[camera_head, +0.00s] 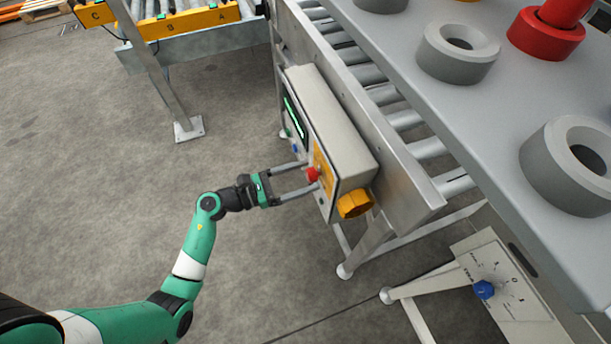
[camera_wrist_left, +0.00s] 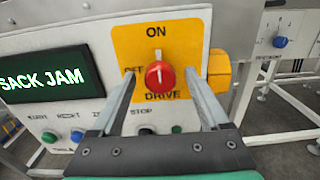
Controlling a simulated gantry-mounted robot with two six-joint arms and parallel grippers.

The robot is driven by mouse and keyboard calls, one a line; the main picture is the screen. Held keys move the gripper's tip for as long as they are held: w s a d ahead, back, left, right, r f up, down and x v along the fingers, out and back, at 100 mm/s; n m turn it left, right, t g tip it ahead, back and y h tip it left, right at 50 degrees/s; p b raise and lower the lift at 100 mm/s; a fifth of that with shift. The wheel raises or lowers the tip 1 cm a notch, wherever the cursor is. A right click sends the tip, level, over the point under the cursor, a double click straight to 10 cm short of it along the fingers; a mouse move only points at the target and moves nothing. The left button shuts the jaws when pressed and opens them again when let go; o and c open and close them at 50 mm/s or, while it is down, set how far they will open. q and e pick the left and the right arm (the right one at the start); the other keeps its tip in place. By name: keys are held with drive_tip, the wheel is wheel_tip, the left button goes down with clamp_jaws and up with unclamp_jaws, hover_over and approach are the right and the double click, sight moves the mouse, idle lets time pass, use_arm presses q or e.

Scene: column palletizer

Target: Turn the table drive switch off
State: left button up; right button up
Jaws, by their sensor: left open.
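The table drive switch is a red rotary knob (camera_wrist_left: 160,76) on a yellow plate (camera_wrist_left: 183,40) marked ON above and DRIVE below, in the left wrist view. A label at its left is partly hidden by a finger. A pale mark on the knob points up toward ON. The knob also shows in the head view (camera_head: 313,174) on the side of a grey control box (camera_head: 335,125). My left gripper (camera_head: 304,176) is open, with one finger on each side of the knob. I cannot tell whether the fingers touch it. My right gripper is not in view.
A screen (camera_wrist_left: 45,75) reading SACK JAM and several push buttons (camera_wrist_left: 77,136) sit left of the knob. An orange part (camera_head: 355,204) juts from the box's end. A blue knob (camera_head: 484,289) is on another panel. The roller conveyor (camera_head: 390,93) stands behind the box.

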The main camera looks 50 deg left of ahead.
use_arm(q)
drive_tip(key=shift+w+d, duration=0.15)
drive_tip(key=shift+w, duration=0.25)
clamp_jaws()
